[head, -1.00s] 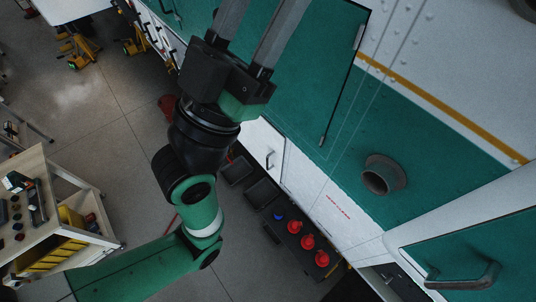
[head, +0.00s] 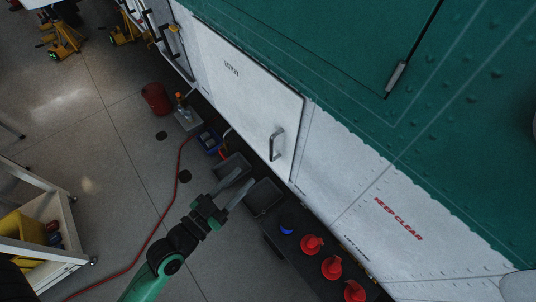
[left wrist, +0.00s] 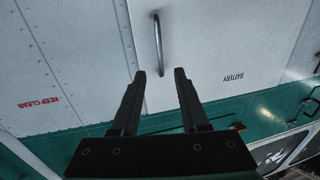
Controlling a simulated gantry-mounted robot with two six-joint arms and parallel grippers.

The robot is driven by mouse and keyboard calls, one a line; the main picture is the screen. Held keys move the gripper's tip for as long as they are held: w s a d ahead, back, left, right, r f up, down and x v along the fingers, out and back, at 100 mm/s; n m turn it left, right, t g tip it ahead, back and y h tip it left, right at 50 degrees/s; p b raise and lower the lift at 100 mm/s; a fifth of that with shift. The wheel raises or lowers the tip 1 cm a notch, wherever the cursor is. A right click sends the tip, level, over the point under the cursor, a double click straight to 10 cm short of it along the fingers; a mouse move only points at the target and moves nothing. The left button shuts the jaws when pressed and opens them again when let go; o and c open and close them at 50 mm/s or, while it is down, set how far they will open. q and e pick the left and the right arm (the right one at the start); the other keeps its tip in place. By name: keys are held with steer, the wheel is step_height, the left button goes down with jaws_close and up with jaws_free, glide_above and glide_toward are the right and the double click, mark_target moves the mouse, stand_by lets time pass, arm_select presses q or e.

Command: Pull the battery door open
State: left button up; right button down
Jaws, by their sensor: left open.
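The white battery door (head: 245,95) is a panel low on the helicopter's side and looks shut. Its handle (head: 277,144) is a metal bar near the door's lower right end. My left gripper (head: 241,183) is open and empty in the head view, below and left of the handle. In the left wrist view the handle (left wrist: 158,45) stands upright in the picture, just beyond the gap between my left fingertips (left wrist: 160,74). The door, marked BATTERY, fills the upper middle of that view (left wrist: 205,45). My right gripper is not in view.
A red canister (head: 156,98) and a red hose (head: 155,232) are farther left. A cart (head: 48,235) stands at the lower left. The floor between is open.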

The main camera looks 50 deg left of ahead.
arm_select(q)
steer(key=w+a, duration=0.1)
steer(key=w, duration=1)
steer(key=shift+a, duration=0.35)
steer(key=shift+w, duration=0.1)
jaws_close()
stand_by(0.6)
